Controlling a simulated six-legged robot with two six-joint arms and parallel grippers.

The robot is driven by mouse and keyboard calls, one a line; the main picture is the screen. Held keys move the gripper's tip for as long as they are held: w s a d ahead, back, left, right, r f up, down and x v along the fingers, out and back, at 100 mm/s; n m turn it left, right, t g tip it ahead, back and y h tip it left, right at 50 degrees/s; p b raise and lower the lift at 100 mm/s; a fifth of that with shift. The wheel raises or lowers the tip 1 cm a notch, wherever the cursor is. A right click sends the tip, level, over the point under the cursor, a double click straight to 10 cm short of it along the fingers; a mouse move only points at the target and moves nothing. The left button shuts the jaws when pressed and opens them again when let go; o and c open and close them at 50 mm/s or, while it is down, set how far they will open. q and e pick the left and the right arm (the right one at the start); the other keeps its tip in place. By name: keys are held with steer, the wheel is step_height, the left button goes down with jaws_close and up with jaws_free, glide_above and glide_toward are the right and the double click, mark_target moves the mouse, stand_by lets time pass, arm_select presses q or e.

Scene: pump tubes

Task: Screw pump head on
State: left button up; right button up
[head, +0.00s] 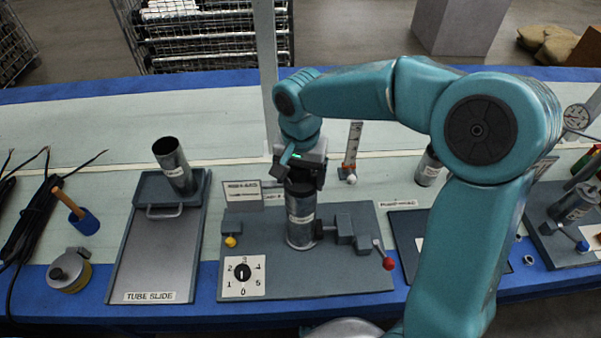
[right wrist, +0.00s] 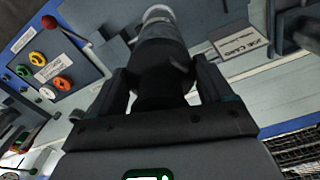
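A grey metal tube (head: 300,228) with a white label stands upright in a fixture on the grey pump station plate (head: 330,282). My right gripper (head: 300,185) points down over the tube. In the right wrist view its two fingers (right wrist: 165,75) lie on both sides of the pump head and seem to press on it. The tube (right wrist: 157,22) runs on beyond the pump head. My left gripper is not in view.
A red-knobbed lever (head: 388,262) and a numbered dial (head: 243,274) are on the station plate. Left of it, another tube (head: 174,165) leans on the tube slide (head: 158,252).

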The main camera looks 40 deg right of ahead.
steer(key=c, duration=0.5)
steer(key=shift+f+m, duration=0.1)
steer(key=shift+m, duration=0.5)
steer(key=o, duration=1.1)
steer(key=shift+m, duration=0.4)
steer(key=shift+c, duration=0.2)
step_height(320, 180, up, 17)
steer(key=p, duration=0.2)
steer(key=shift+f, duration=0.2)
